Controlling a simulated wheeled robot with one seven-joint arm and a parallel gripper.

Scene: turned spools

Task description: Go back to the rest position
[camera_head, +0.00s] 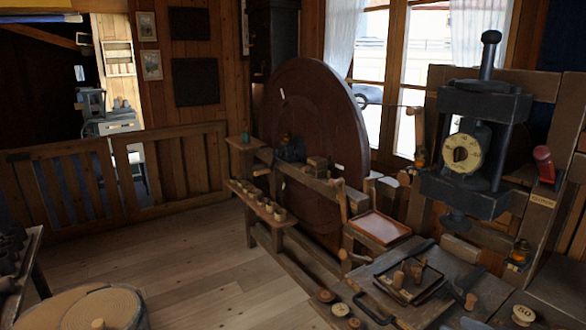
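My gripper and arm do not show in this head view, so I cannot tell the gripper's pose or what it holds. Several small turned wooden pieces (404,274) stand in a dark tray (425,292) on the workbench (375,271) at the lower right. A row of several small wooden pieces (263,203) sits on a narrow ledge of the wooden frame before the big wheel.
A large brown wheel (310,130) stands in the middle by the window. A dark press (475,150) with a dial stands at right. A round wooden tub (85,310) and a table edge (33,262) are at lower left. The plank floor (185,270) is clear between.

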